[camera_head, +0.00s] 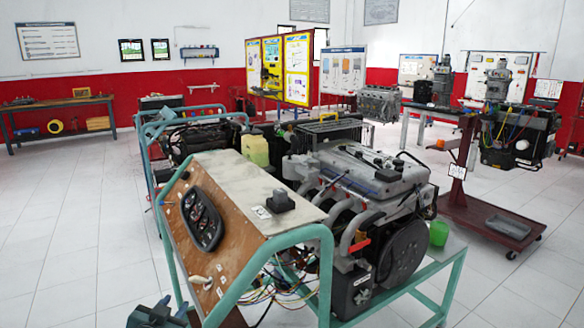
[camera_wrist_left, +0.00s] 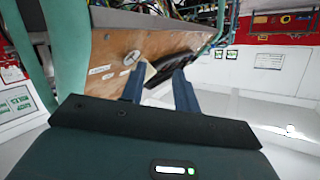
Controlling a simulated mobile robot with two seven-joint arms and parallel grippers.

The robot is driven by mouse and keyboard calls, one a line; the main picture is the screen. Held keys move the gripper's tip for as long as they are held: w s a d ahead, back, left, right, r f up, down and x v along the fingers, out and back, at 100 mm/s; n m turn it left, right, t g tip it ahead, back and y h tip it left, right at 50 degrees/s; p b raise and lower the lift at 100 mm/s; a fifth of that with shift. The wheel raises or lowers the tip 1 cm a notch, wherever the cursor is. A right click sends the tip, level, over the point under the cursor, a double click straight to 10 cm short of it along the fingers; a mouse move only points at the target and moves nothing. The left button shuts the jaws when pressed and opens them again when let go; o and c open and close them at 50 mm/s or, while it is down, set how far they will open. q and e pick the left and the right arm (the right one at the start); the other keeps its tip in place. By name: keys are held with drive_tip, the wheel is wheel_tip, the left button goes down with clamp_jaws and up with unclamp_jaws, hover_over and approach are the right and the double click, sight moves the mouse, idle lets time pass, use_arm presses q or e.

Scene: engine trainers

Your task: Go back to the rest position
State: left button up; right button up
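My left gripper (camera_head: 158,314) shows at the bottom edge of the head view, just left of the lower end of the engine trainer's slanted wooden panel (camera_head: 192,262). In the left wrist view, the two blue fingers of this gripper (camera_wrist_left: 159,82) stand apart with nothing held between them. The wooden panel (camera_wrist_left: 130,48) and its dark gauge cluster (camera_wrist_left: 181,73) lie beyond the fingertips. The gauge cluster also shows in the head view (camera_head: 202,218). My right gripper is in neither view.
The engine (camera_head: 365,185) sits on a green tube frame (camera_head: 300,236) close in front, with loose wires below the panel. A green cup (camera_head: 438,232) stands at its right. A red stand (camera_head: 480,210) is farther right. Tiled floor (camera_head: 75,235) is clear on the left.

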use_arm(q)
drive_tip(key=s+d+f+g+h, duration=0.1)
drive_tip(key=s+d+f, duration=0.2)
drive_tip(key=s, duration=0.6)
drive_tip(key=s+d+f+g+h, duration=0.1)
drive_tip(key=s+d+f, duration=0.3)
drive_tip(key=s, duration=0.6)
drive_tip(key=s+d+f+g, duration=0.2)
drive_tip(key=s+d+f, duration=0.2)
drive_tip(key=s, duration=0.6)
drive_tip(key=shift+d+f+n+h, duration=0.25)
drive_tip(key=shift+d+n+h, duration=0.15)
drive_tip(key=shift+d, duration=0.55)
drive_tip(key=shift+s, duration=0.1)
